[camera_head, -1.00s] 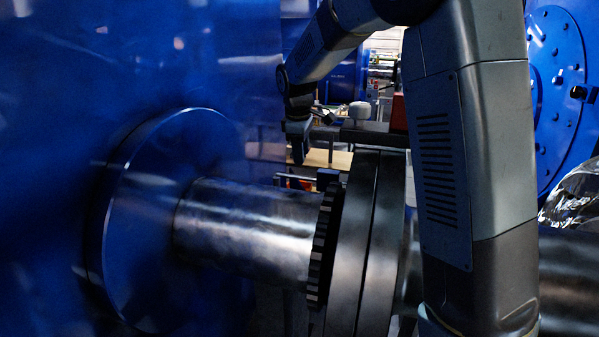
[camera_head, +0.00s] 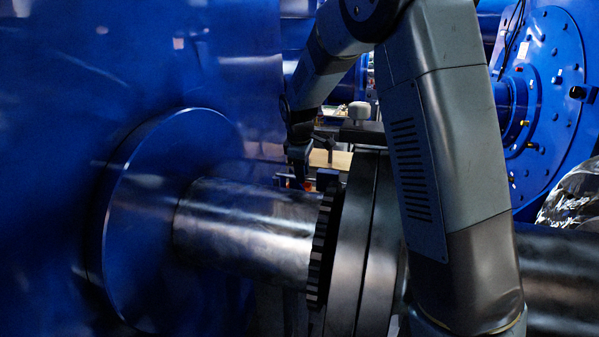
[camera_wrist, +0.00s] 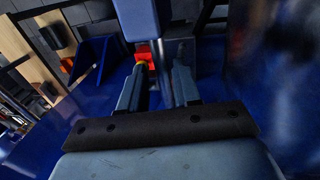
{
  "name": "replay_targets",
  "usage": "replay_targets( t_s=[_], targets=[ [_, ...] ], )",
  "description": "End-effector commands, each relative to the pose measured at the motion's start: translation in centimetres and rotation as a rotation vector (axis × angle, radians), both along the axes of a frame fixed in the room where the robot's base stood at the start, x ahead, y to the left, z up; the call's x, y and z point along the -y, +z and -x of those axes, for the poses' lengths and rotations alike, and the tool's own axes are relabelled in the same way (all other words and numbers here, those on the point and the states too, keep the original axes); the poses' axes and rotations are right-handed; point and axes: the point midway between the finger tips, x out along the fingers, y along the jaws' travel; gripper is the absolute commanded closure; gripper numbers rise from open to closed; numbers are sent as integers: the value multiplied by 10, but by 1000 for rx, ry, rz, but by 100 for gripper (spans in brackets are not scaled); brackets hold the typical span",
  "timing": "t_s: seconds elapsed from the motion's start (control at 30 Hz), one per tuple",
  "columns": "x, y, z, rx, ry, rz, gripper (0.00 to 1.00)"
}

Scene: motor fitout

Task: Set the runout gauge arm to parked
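I cannot tell for sure which part is the runout gauge arm. In the wrist view a blue-grey upright bar (camera_wrist: 138,18) comes down just beyond my fingertips, with a small red block (camera_wrist: 147,56) at its lower end. My gripper (camera_wrist: 158,75) points at them with its two fingers apart and a gap between them; I cannot tell whether it touches either part. In the head view my gripper (camera_head: 299,170) hangs behind the steel shaft (camera_head: 250,222), left of the toothed coupling (camera_head: 322,245); its fingertips are small and dark there.
A large blue housing (camera_head: 60,130) fills the left of the head view. A dark bar (camera_head: 364,134) with a pale rounded knob (camera_head: 359,110) sits behind the coupling. A blue bracket (camera_wrist: 92,58) stands near my fingers.

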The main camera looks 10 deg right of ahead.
Motion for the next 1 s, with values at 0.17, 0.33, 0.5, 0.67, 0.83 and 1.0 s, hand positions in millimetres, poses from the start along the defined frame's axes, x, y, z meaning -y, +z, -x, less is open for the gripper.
replay_targets(
  t_s=[0.17, 0.33, 0.5, 0.67, 0.83, 1.0],
  targets=[
    [0, 0, 0, 0, 0, 0, 86],
    [0, 0, 0, 1, 0, 0, 100],
    [0, 1, 0, 1, 0, -1, 100],
    [0, 1, -1, 2, -1, 0, 100],
    [-7, 1, -1, 5, 7, -1, 100],
    [-14, 2, -1, 6, 43, -3, 100]
  ],
)
